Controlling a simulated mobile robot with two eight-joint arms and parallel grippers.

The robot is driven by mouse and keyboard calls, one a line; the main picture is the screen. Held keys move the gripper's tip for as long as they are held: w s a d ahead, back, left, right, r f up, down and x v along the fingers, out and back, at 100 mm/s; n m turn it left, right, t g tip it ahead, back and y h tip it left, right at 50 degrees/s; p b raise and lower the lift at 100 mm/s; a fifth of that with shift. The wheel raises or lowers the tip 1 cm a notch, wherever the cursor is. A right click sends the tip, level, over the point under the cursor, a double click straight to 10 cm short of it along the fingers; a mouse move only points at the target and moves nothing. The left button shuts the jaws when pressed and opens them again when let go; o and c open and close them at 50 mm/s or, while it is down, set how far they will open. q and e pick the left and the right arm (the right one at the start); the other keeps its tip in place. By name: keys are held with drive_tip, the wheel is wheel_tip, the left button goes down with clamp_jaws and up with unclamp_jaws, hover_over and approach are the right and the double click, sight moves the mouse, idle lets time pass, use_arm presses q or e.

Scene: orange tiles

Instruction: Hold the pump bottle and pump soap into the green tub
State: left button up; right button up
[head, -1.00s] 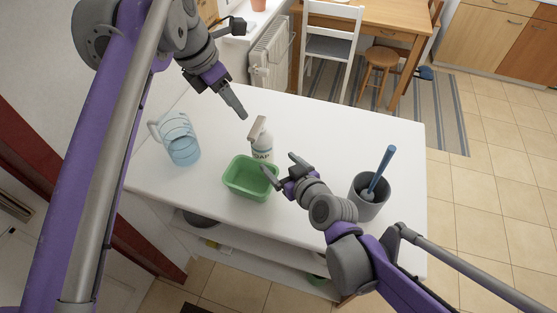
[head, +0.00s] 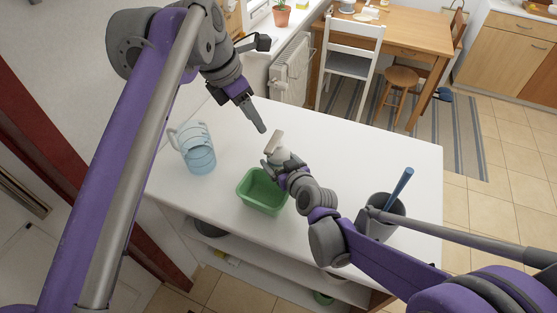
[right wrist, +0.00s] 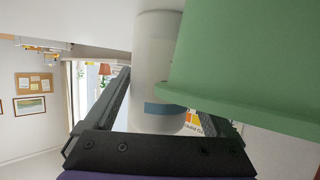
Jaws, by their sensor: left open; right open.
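The white pump bottle (head: 281,155) with its grey-beige pump head (head: 273,141) stands on the white table just behind the green tub (head: 244,201). My right gripper (head: 283,168) is at the bottle and hides its lower part. In the right wrist view the bottle (right wrist: 155,50) is between the two open fingers (right wrist: 158,110), and the tub (right wrist: 265,60) fills the upper right, overlapping the bottle's edge. My left gripper (head: 263,131) is open and empty, its fingertips pointing down just behind and left of the pump head, apart from it.
A clear bluish jug (head: 197,150) stands left of the tub. A dark grey pot (head: 385,216) with a blue-handled tool (head: 402,183) stands at the right, partly behind my right arm. The back right of the table is clear. A white chair (head: 348,60) stands beyond it.

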drive_tip(key=c, duration=1.2)
idle(0.3)
idle(0.7)
idle(0.7)
